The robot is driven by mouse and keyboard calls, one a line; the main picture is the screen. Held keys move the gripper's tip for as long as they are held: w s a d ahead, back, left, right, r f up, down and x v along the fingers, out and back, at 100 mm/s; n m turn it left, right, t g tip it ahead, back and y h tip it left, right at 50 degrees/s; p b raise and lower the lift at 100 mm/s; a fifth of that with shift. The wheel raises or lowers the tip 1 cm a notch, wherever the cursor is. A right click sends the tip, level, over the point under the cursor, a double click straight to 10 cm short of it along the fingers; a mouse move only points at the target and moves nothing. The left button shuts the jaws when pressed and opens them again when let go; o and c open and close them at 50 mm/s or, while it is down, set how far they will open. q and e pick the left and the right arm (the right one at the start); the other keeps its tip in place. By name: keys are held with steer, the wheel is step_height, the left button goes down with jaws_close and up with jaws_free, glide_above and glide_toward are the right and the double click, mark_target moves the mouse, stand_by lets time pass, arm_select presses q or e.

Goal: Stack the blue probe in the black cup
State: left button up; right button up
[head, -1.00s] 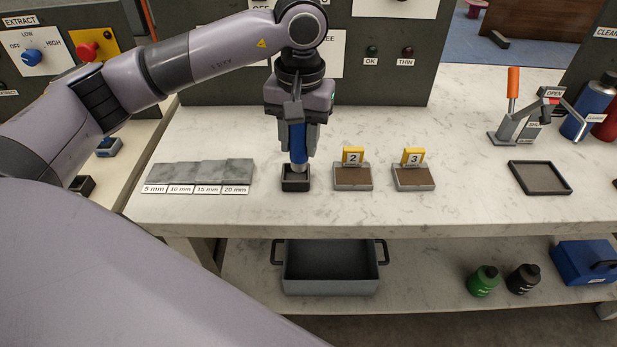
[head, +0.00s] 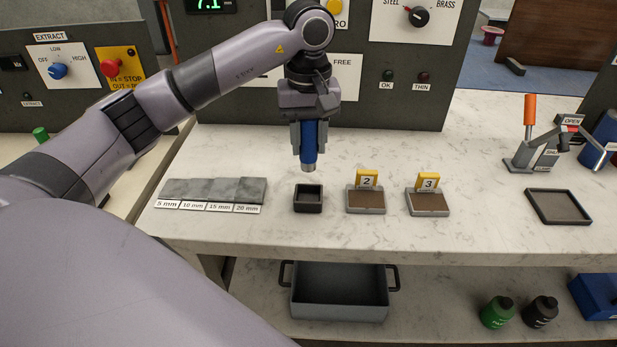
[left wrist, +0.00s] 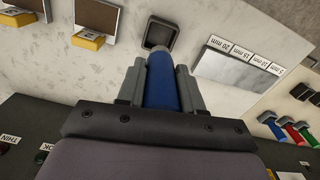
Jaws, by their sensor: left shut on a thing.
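The blue probe (head: 309,148) has a blue body and a silver tip pointing down. My left gripper (head: 309,140) is shut on it and holds it upright above the table, slightly behind the black cup. The black cup (head: 308,208) is a small square open holder on the marble table, and it looks empty. The probe's tip is apart from the cup. In the left wrist view the probe (left wrist: 161,82) sits between the two fingers, with the cup (left wrist: 160,33) beyond its tip. My right gripper does not show.
Grey step blocks (head: 215,190) with thickness labels lie left of the cup. Two brown-topped blocks with yellow tags 2 (head: 366,200) and 3 (head: 429,202) stand to its right. A dark tray (head: 558,206) lies farther right. A grey panel (head: 420,105) stands behind.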

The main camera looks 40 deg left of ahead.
mark_target(309, 122)
arm_select(q)
step_height(309, 122, down, 8)
steer(key=shift+f+p, duration=0.25)
steer(key=shift+p, duration=0.05)
steer(key=shift+f+b, duration=0.35)
steer(key=o, duration=1)
steer(key=shift+o, duration=0.2)
steer(key=shift+r, duration=0.15)
steer(key=shift+r+p, duration=0.25)
steer(key=shift+p, duration=0.2)
step_height(309, 122, up, 12)
steer(key=shift+f+b, duration=0.1)
steer(key=shift+b, duration=0.65)
